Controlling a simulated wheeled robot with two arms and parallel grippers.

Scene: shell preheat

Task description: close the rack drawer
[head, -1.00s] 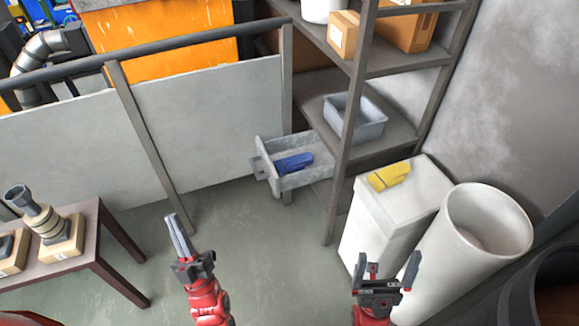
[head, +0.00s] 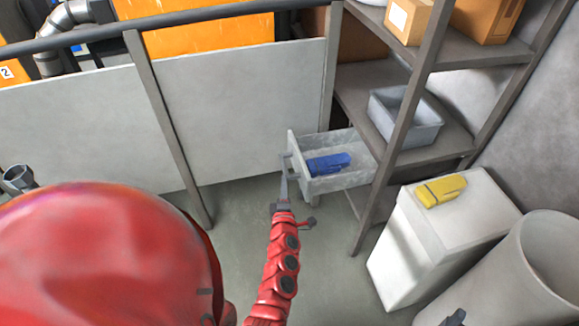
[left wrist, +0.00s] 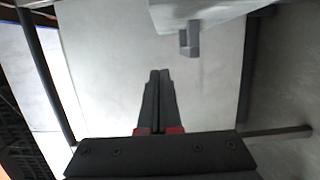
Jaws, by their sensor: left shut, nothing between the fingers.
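The grey rack drawer (head: 350,182) stands pulled out from the lower part of the shelf rack, with a blue glove (head: 330,163) lying in it. Its handle is on the left end. My left gripper (head: 284,180) is shut and empty, with its fingertips close to the handle end; I cannot tell whether they touch in the head view. In the left wrist view, the shut fingers (left wrist: 158,75) point up towards the drawer, and the grey handle (left wrist: 189,40) shows ahead and to their right, apart from them. Only a dark tip of my right gripper (head: 455,318) shows at the bottom edge.
The rack post (head: 398,145) rises right of the drawer. A grey bin (head: 420,135) sits on the shelf above. A white box (head: 405,245) with a yellow glove (head: 440,190) and a white barrel (head: 500,285) stand at right. A pale panel (head: 245,120) stands behind my gripper.

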